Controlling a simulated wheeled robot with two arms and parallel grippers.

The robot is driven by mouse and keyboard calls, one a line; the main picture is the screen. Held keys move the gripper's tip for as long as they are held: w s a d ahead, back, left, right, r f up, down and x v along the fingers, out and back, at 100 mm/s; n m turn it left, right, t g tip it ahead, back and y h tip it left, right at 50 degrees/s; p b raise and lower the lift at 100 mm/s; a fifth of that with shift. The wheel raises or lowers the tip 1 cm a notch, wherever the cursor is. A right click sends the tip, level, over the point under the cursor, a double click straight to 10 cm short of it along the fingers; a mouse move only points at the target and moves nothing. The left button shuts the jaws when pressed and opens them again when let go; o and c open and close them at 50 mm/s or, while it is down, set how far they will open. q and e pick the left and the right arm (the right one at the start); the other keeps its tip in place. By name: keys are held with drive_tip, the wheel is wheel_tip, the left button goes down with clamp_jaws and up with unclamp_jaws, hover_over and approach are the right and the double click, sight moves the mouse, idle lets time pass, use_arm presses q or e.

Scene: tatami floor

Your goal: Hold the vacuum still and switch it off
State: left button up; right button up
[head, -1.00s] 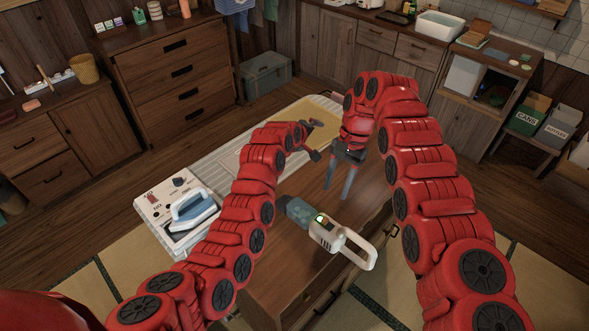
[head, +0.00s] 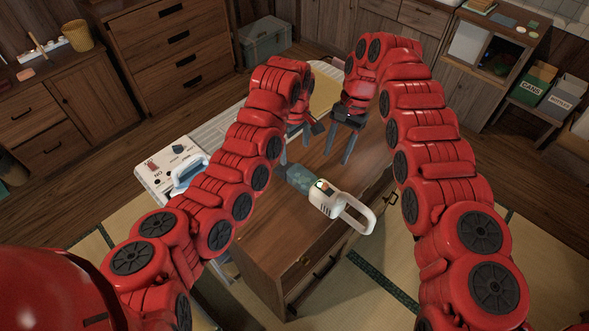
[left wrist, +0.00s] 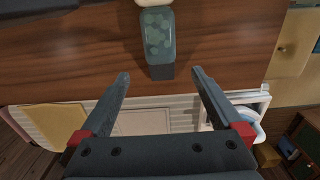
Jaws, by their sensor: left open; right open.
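The handheld vacuum (head: 325,202) lies on the wooden tabletop, with a white body and loop handle toward the right and a bluish clear dust bin (head: 299,178) toward the grippers. A small dark and light control patch shows on top of its body; its state is too small to tell. My left gripper (head: 298,143) is open, just beyond the bin end and partly hidden by its own arm. In the left wrist view the bin (left wrist: 157,35) and its dark nozzle lie ahead, centred between the open fingers. My right gripper (head: 337,157) is open and empty, pointing down above the table beyond the vacuum.
A striped board with a yellow cloth (head: 325,92) lies along the far table side. The tabletop right of the vacuum (head: 372,165) is clear.

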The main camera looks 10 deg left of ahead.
sight(294, 174)
use_arm(q)
wheel_tip(294, 174, down, 13)
drive_tip(key=shift+r, duration=0.2)
idle(0.3)
